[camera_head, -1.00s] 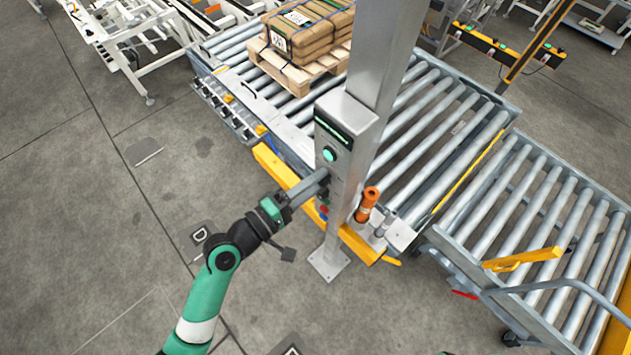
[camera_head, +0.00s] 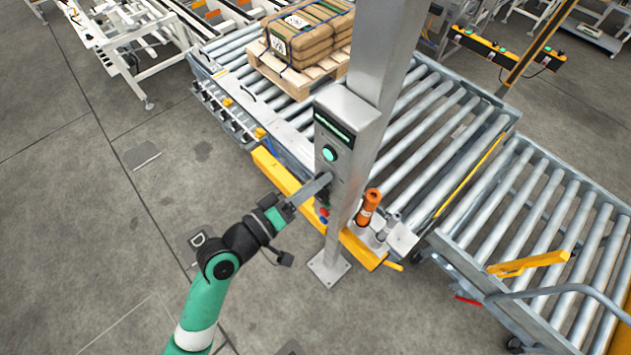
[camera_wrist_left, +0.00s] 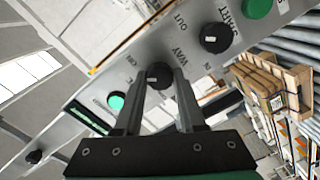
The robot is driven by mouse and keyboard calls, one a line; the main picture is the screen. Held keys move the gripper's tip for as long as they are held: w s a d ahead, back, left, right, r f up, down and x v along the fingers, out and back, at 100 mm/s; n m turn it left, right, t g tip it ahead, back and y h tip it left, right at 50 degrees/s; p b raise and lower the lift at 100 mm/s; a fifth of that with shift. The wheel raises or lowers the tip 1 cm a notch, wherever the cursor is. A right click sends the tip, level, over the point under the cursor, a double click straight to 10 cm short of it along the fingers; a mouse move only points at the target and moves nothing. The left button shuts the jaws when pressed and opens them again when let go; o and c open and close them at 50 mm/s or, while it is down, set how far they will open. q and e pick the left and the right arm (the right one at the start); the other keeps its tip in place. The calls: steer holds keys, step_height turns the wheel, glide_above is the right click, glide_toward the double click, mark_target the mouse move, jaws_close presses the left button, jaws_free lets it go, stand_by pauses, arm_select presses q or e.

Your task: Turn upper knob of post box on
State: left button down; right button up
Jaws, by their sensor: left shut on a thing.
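The post box (camera_head: 338,135) is a grey control box on the upright column, with a dark display strip and a lit green light (camera_head: 328,154). My left gripper (camera_head: 325,181) reaches its face just below that light. In the left wrist view its two fingers lie on either side of the black upper knob (camera_wrist_left: 158,75), shut on it. The knob's white mark shows between the fingers; its small labels are hard to read. A second black knob (camera_wrist_left: 214,38), marked IN, OUT and WAY, is beside it, free. My right gripper is not in view.
A green START button (camera_wrist_left: 257,8) lies beyond the second knob. An orange cylinder (camera_head: 368,206) stands right of the column (camera_head: 377,70). A yellow rail (camera_head: 273,168) runs beside the roller conveyor (camera_head: 400,137). Stacked sacks (camera_head: 308,32) sit on a pallet behind.

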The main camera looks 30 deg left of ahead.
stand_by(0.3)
arm_select(q)
steer(key=c, duration=0.5)
jaws_free()
steer(key=shift+s, duration=0.1)
steer(key=b+v, duration=0.1)
steer(key=v, duration=1)
steer(key=shift+s+b, duration=0.2)
steer(key=shift+b, duration=0.15)
steer(key=shift+a+r, duration=0.15)
